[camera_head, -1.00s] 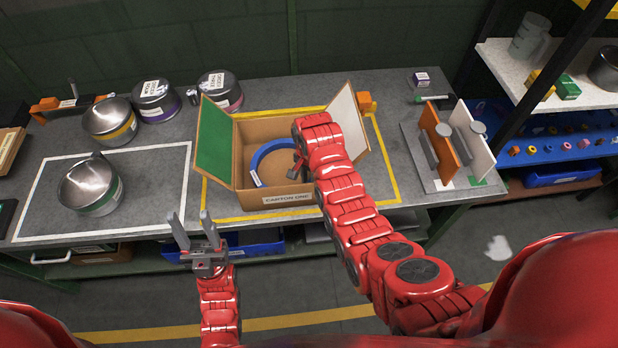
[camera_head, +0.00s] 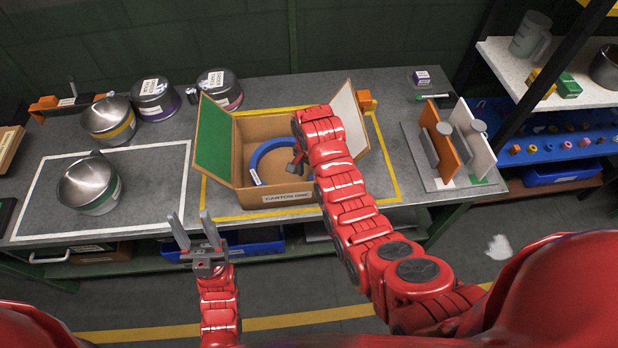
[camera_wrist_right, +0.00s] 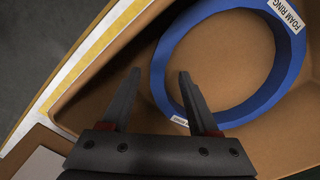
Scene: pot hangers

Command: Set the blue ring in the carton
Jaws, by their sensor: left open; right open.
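The blue ring (camera_head: 259,160) lies inside the open carton (camera_head: 289,197), partly hidden by my right arm in the head view. In the right wrist view the ring (camera_wrist_right: 163,65), labelled "FOAM RING", rests in the carton (camera_wrist_right: 262,135). My right gripper (camera_head: 297,164) is over the carton at the ring's right side. In the right wrist view its fingers (camera_wrist_right: 160,85) are apart and point at the ring's edge; I cannot tell whether one touches it. My left gripper (camera_head: 193,228) is open and empty, in front of the table, left of the carton.
A rack with upright panels (camera_head: 443,150) stands right of the carton. The carton's flaps are spread; a green flap (camera_head: 212,140) leans left.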

